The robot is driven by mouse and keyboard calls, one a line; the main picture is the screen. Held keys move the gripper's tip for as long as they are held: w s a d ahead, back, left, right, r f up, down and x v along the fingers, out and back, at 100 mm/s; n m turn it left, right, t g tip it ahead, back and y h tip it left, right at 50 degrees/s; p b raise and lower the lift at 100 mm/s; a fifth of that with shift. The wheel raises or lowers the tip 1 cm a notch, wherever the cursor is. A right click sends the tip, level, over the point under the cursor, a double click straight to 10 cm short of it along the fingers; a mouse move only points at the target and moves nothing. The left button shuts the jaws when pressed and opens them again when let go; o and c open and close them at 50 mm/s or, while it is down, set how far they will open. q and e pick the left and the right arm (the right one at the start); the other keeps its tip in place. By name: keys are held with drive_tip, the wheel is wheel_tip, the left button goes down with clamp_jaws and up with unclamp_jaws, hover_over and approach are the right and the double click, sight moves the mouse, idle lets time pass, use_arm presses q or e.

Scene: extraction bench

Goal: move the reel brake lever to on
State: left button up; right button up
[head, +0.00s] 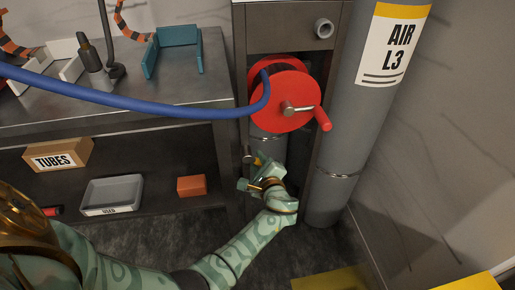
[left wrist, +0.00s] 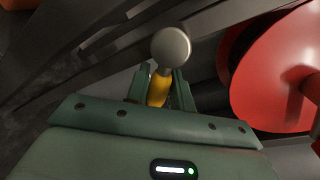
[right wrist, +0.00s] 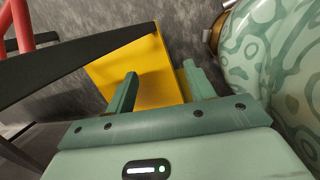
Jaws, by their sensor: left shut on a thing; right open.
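The brake lever has a yellow shaft (left wrist: 158,90) and a round grey knob (left wrist: 170,47). My left gripper (left wrist: 161,84) is shut on the yellow shaft, with the knob standing out beyond the fingers. In the head view my left gripper (head: 254,174) is just below the red hose reel (head: 285,98); only a little of the lever shows there. The reel also fills the right of the left wrist view (left wrist: 270,75). The lever's pivot and any on/off marking cannot be made out. My right gripper (right wrist: 160,80) is open and empty, away from the reel.
A grey cylinder marked AIR L3 (head: 378,110) stands right of the reel. A blue hose (head: 150,105) runs left across the bench (head: 200,90). The shelf below holds a TUBES box (head: 58,155), a grey tray (head: 112,192) and an orange block (head: 191,186). Yellow panels (head: 335,281) lie low at right.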

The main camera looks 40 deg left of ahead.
idle(0.3)
use_arm(q)
drive_tip(key=o, duration=0.9)
drive_tip(key=shift+s+d+r, duration=0.1)
drive_tip(key=shift+s+d, duration=0.05)
drive_tip(key=shift+d, duration=0.1)
drive_tip(key=p+v, duration=0.2)
drive_tip(key=v, duration=0.5)
use_arm(e)
drive_tip(key=s+f+g+y, duration=0.1)
drive_tip(key=s+f, duration=0.5)
drive_tip(key=s, duration=0.1)
drive_tip(key=shift+s+a+f+m, duration=0.25)
drive_tip(key=shift+a+m, duration=0.15)
